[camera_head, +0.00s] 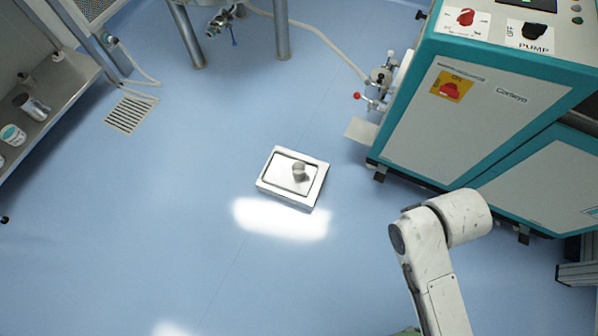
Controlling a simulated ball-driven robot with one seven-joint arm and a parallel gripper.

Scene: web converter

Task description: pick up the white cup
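A small, pale grey-white, cup-like object (300,171) stands on a low white box with a raised dark-edged top (271,183), on the floor near the middle of the view. It is too small to tell whether this is the white cup. A white tub with a teal label (12,134) stands on the shelf at the left edge. My gripper is not in view. Only white links of my arm show at the lower right, apart from the box.
A teal and grey machine (470,115) fills the upper right, with valves (378,85) at its left side. A metal shelf (62,92) with a metal can (36,108) stands at the left. A hose (325,38) crosses the floor at the top. The blue floor (150,220) is clear around the box.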

